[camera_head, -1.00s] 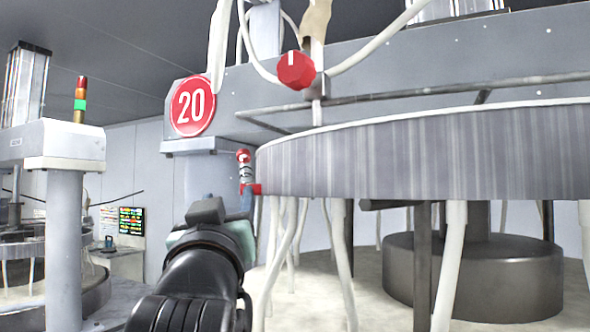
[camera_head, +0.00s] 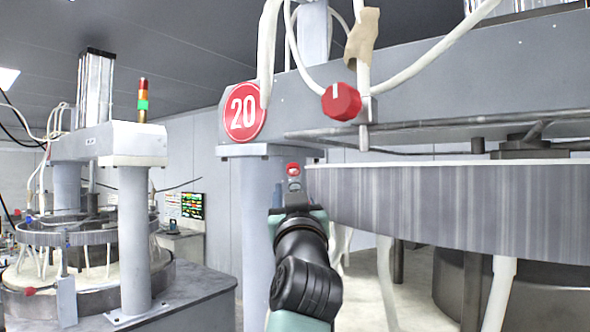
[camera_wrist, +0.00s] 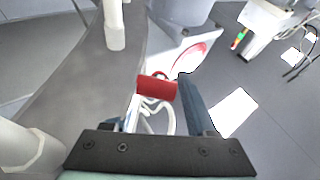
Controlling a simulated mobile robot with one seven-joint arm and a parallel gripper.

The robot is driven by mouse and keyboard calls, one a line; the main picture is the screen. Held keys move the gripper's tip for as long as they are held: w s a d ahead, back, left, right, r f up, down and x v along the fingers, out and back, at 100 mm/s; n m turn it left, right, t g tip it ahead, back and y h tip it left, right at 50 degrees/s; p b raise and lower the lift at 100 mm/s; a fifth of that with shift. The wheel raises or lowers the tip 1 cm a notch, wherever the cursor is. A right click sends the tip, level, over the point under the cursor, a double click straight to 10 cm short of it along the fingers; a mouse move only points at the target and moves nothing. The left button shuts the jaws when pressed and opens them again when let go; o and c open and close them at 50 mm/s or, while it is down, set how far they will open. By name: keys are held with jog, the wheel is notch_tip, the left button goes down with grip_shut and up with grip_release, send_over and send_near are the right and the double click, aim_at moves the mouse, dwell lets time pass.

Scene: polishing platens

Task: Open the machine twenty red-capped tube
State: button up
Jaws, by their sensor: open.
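A round red knob (camera_head: 341,101) with a white mark sits on the machine's grey beam, beside a pale vertical tube (camera_head: 364,130) and right of the round red "20" sign (camera_head: 243,112). A smaller red cap (camera_head: 293,169) with a pale part under it shows just past my gripper (camera_head: 293,188), near the left edge of the big platen ring. In the wrist view a red cylinder (camera_wrist: 157,87) lies between the blue fingers of my gripper (camera_wrist: 160,100); I cannot tell whether they touch it. My gripper is open. The left finger is partly hidden in the wrist view.
The large grey platen ring (camera_head: 450,205) is close on the right, with white hoses below it. Pale hoses hang above the beam. Another polishing machine (camera_head: 110,145) with a signal tower stands at left. Grey floor is open in the wrist view's right side.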

aim_at(294, 183)
jog(key=shift+p+x, duration=0.85)
jog(key=shift+x, duration=1.1)
grip_shut()
